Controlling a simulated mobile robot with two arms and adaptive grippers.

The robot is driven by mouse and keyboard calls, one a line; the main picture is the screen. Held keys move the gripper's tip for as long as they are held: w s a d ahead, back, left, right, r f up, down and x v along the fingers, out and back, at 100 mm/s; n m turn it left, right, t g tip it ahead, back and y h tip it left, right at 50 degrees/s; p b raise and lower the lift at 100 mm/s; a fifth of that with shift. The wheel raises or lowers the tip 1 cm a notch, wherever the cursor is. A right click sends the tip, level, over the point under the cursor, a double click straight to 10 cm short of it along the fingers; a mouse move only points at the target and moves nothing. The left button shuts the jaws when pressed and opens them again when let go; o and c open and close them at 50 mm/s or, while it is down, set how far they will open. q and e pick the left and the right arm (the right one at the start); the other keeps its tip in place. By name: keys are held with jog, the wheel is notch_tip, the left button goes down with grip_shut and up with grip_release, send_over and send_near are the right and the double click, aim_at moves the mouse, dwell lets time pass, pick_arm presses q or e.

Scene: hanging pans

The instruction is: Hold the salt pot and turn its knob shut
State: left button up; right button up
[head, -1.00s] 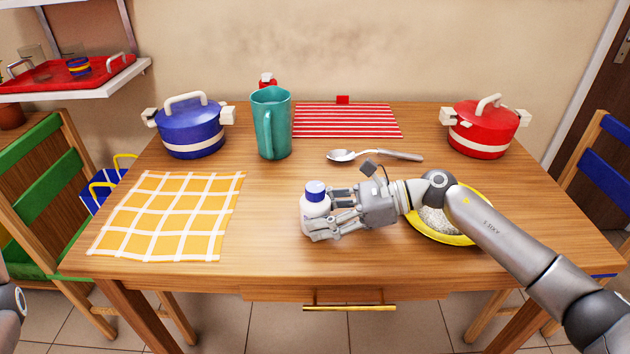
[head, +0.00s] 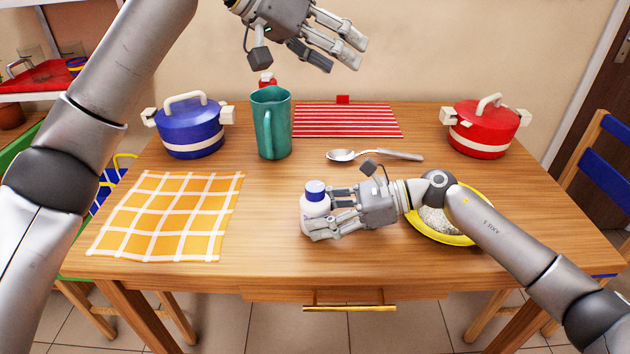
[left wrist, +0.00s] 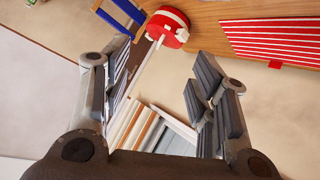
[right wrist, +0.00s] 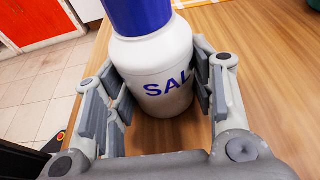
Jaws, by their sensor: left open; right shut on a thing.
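The salt pot (head: 314,206) is a white bottle with a blue knob (head: 315,189) on top. It stands upright near the front middle of the table. My right gripper (head: 326,223) is shut on its body from the right. In the right wrist view the pot (right wrist: 165,65) sits between the fingers, with blue lettering "SAL" showing and the blue knob (right wrist: 138,14) cut off by the top edge. My left gripper (head: 345,53) is open and empty, high above the back of the table. In the left wrist view nothing lies between its fingers (left wrist: 165,85) but distant background.
A teal pitcher (head: 272,125) stands behind and left of the pot. A blue pan (head: 190,130) and a red pan (head: 480,130) stand at the back. A spoon (head: 375,155), yellow cloth (head: 165,215), red striped mat (head: 348,120) and yellow-rimmed plate (head: 452,239) lie around.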

aim_at(315, 187)
pick_arm(q)
jog(key=s+a+f+n+g+y, duration=0.1)
jog(key=s+f+n+y, duration=0.1)
jog(key=f, duration=0.5)
jog(key=s+a+f+n+g+y, duration=0.1)
jog(key=s+f+n+y, duration=0.1)
jog(key=f+n+y, duration=0.2)
jog(key=s+a+f+n+g+y, duration=0.1)
jog(key=s+f+n+g+y, duration=0.1)
jog(key=f, duration=0.8)
jog(key=shift+n+y, duration=0.9)
jog(key=shift+y, duration=0.2)
jog(key=c, duration=1)
jog(key=shift+c, duration=0.2)
